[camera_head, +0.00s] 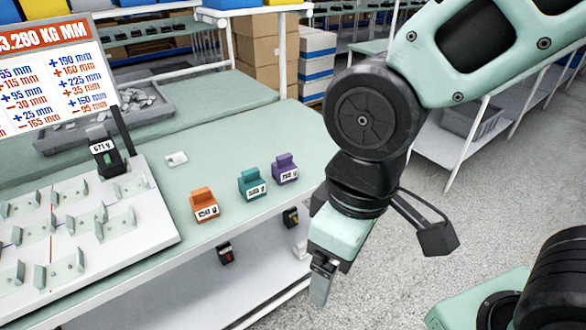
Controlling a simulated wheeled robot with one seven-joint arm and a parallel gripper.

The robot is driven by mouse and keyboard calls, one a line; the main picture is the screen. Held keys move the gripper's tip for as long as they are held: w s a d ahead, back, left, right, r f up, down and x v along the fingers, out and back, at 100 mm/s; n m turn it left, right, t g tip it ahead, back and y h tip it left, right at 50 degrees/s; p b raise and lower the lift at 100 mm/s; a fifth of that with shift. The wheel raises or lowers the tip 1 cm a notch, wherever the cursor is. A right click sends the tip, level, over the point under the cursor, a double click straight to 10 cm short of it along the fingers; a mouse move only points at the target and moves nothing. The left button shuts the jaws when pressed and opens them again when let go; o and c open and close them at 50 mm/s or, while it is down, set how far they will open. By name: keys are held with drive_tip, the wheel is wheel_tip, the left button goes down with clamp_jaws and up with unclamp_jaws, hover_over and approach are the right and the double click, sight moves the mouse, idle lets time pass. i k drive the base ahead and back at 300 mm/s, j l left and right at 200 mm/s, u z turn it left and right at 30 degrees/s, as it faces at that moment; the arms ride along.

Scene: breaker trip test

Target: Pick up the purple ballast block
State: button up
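The purple ballast block (285,168) stands on the green table near its right edge, with a white label on its front. A teal block (252,183) and an orange block (204,204) stand in a row to its left, each with a white label. My gripper (322,280) points down off the right side of the table, lower in the picture than the purple block and apart from it. Its fingers show nearly edge-on, so I cannot tell how far apart they are. No object shows in it.
A white board with several clear brackets (150,212) fills the table's left part. A black device (106,157) and a sign (55,78) stand behind it. A grey tray (60,140) lies at the back. A lower shelf (265,262) runs under the table. Boxes (262,50) stand behind.

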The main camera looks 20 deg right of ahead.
sight(284, 170)
drive_tip(key=i+l+u, duration=0.1)
drive_tip(key=i+u, duration=0.15)
drive_tip(key=i, duration=0.2)
drive_tip(key=i+l+u, duration=0.15)
drive_tip(key=i+u, duration=0.15)
drive_tip(key=i, duration=0.2)
